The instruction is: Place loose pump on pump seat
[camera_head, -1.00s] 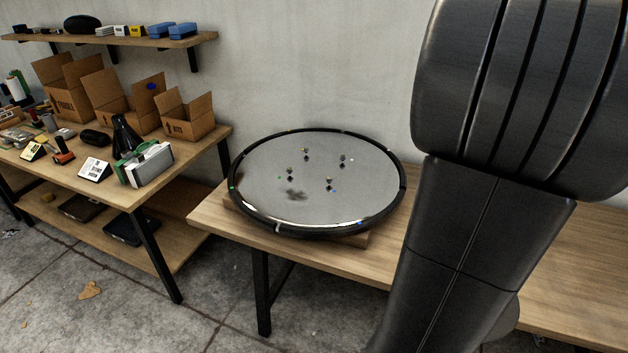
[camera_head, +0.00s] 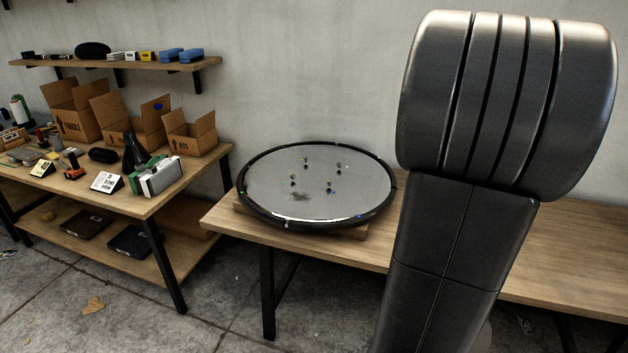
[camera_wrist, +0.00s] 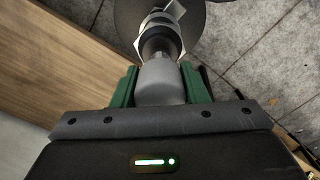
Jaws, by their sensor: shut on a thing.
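My gripper (camera_wrist: 158,78) shows in the wrist view, its green fingers closed on both sides of a grey cylinder. This cylinder belongs to what looks like the loose pump (camera_wrist: 157,47), with a metal collar and a dark round part beyond it. The far end of the pump runs out of the picture. In the head view a round grey plate (camera_head: 268,180) with a black rim lies on the wooden table. Several small bolts stand on it around a dark patch (camera_head: 300,196), perhaps the pump seat. My gripper and the pump are not visible in the head view.
The wooden table (camera_head: 560,255) has bare room to the right of the plate, partly behind my arm. A workbench (camera_head: 150,205) at left holds cardboard boxes (camera_head: 187,134), tools and small signs. A shelf (camera_head: 135,64) hangs above it. The floor between is mostly clear.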

